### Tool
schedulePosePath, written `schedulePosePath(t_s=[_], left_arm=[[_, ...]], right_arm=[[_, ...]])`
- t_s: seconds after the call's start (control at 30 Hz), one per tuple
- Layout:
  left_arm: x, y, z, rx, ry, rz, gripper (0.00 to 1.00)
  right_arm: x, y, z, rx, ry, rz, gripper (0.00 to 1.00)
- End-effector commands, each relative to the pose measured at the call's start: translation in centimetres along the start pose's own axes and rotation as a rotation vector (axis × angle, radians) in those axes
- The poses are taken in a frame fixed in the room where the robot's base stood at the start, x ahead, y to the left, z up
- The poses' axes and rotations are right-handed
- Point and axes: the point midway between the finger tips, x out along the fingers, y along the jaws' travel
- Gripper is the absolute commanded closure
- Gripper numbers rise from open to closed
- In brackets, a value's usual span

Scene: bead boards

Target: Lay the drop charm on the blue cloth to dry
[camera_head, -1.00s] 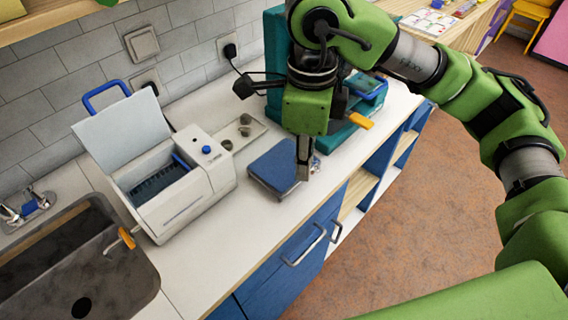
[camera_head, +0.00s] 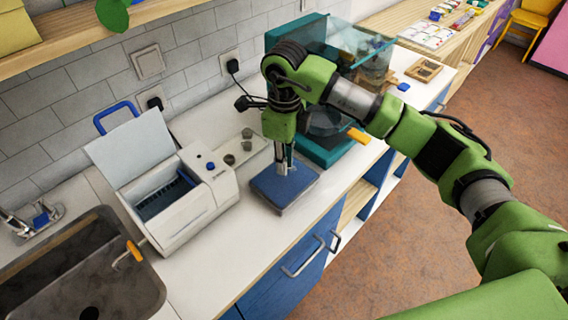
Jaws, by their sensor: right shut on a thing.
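The blue cloth (camera_head: 276,194) lies as a flat square pad on the counter, right of the white cleaning machine. My right gripper (camera_head: 284,172) points down over the cloth's far half. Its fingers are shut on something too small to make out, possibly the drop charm. I cannot tell whether the fingertips touch the cloth. The drop charm cannot be picked out elsewhere. My left gripper is not in view.
The white machine (camera_head: 196,210) stands with its lid (camera_head: 133,148) raised. A small tray with grey cups (camera_head: 229,159) sits behind the cloth. A teal machine with a clear hood (camera_head: 326,150) is close on the right. A sink (camera_head: 75,262) is at the left.

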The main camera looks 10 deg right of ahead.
Motion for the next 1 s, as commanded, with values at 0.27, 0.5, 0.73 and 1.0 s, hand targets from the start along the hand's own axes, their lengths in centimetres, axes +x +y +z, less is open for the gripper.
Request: schedulePosePath(t_s=[0.27, 0.5, 0.73, 1.0], left_arm=[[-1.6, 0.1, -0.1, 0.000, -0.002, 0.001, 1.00], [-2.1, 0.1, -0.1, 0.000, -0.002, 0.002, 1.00], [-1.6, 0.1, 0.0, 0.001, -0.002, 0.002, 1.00], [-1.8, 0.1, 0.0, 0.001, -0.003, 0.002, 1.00]], right_arm=[[2.1, -0.5, 0.3, -0.001, 0.005, 0.004, 0.97], [4.1, -0.6, 0.4, -0.001, 0.001, -0.001, 0.97], [4.5, -0.6, 0.4, -0.001, 0.001, -0.001, 0.97], [4.3, -0.6, 0.4, 0.000, 0.001, -0.001, 0.66]])
